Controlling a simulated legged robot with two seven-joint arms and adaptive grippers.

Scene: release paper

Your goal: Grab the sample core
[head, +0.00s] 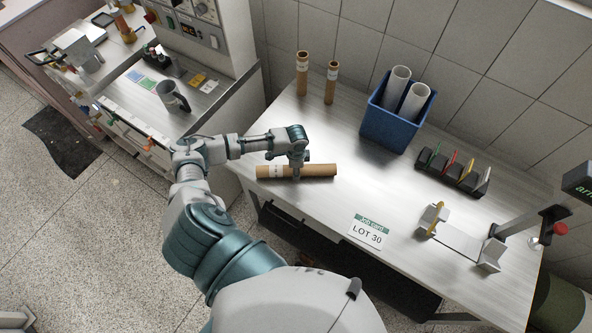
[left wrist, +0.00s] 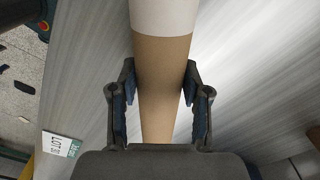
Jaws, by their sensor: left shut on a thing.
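The sample core is a brown cardboard tube (head: 318,170) with a white label near its left end, lying at the front left of the metal table in the head view. In the left wrist view the tube (left wrist: 162,75) runs between my fingers, its white band at the top. My left gripper (head: 296,172) is above the tube's middle, pointing down, with its fingers on both sides of it. It also shows in the left wrist view (left wrist: 160,100), shut on the tube. The tube looks to be at or close to the table top. My right gripper is not in view.
A blue bin (head: 392,130) with white tubes and two upright brown tubes (head: 302,75) stand at the back of the table (head: 330,215). A job card (head: 369,232) reads LOT 30. A black rack (head: 450,175) and a metal stand (head: 462,240) are to the right.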

